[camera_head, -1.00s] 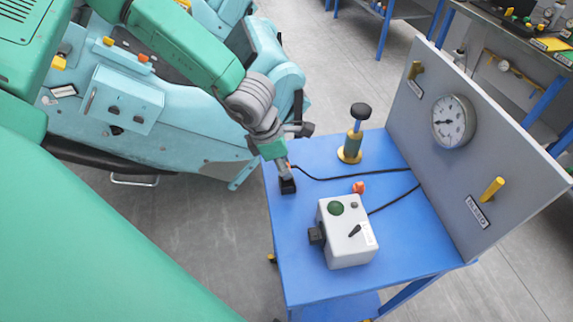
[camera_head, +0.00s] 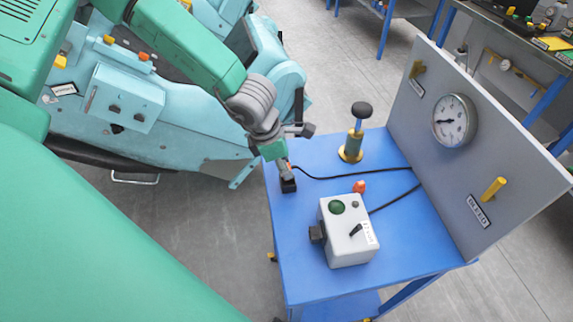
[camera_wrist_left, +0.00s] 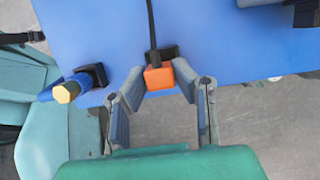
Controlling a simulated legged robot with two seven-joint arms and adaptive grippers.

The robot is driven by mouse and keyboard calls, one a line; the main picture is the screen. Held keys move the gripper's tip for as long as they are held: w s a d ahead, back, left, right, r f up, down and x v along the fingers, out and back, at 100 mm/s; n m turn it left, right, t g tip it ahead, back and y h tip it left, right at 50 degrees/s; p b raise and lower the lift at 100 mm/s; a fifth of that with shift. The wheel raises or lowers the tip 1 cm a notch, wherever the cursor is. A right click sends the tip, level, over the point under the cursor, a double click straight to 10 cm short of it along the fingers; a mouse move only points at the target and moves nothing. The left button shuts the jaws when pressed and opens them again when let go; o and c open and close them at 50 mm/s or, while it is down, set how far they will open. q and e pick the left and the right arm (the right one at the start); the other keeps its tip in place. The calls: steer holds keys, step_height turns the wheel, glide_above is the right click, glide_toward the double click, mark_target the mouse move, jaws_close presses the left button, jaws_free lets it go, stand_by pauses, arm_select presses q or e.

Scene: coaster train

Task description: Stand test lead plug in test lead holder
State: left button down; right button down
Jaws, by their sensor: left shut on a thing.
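My left gripper (camera_head: 286,166) is at the left edge of the blue table, directly over the small black test lead holder (camera_head: 288,186). In the left wrist view, the gripper (camera_wrist_left: 160,84) is shut on the orange test lead plug (camera_wrist_left: 159,77), which has a black cable running from it. The holder (camera_wrist_left: 168,52) shows as a dark block right behind the plug. The plug's lower end is hidden, so I cannot tell how far it sits in the holder. My right gripper is not in view.
The black cable (camera_head: 340,178) runs across the blue table (camera_head: 300,240) toward the grey panel (camera_head: 410,120) with a gauge. A brass-based hand pump (camera_head: 350,152) stands farther back.

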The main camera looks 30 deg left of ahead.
arm_select(q)
steer(key=shift+f+b, duration=0.8)
steer(key=shift+f, duration=0.45)
steer(key=c, duration=1.2)
jaws_free()
steer(key=shift+r, duration=0.1)
steer(key=shift+r, duration=0.35)
steer(key=v, duration=1.1)
steer(key=shift+a, duration=0.1)
